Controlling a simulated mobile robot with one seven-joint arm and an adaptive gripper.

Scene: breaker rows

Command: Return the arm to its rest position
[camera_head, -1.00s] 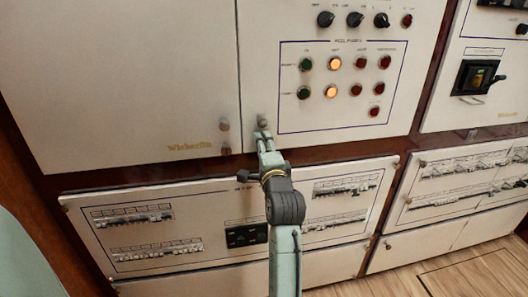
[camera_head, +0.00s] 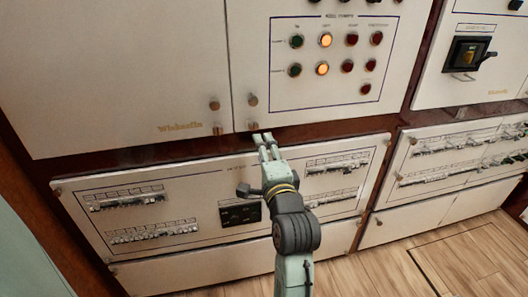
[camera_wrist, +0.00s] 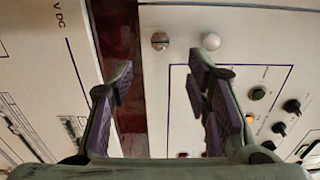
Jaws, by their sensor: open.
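My gripper (camera_head: 262,139) is in front of the dark red-brown strip between the upper cabinet and the lower breaker panel (camera_head: 125,242). It also shows in the wrist view (camera_wrist: 160,75), where its two fingers stand wide apart with nothing between them. Behind the fingers are the red-brown strip (camera_wrist: 122,60) and the white panel face. In the head view my arm reaches up from the bottom edge, with the gripper pointing toward the cabinets. I cannot tell the exact gap to the panel.
The upper panel holds lit and dark buttons (camera_head: 322,68). A black rotary switch (camera_head: 468,54) is at the upper right. Breaker rows (camera_head: 124,198) line the lower panel, and another breaker panel (camera_head: 455,160) stands to its right. The wooden floor (camera_head: 450,255) is clear at the lower right.

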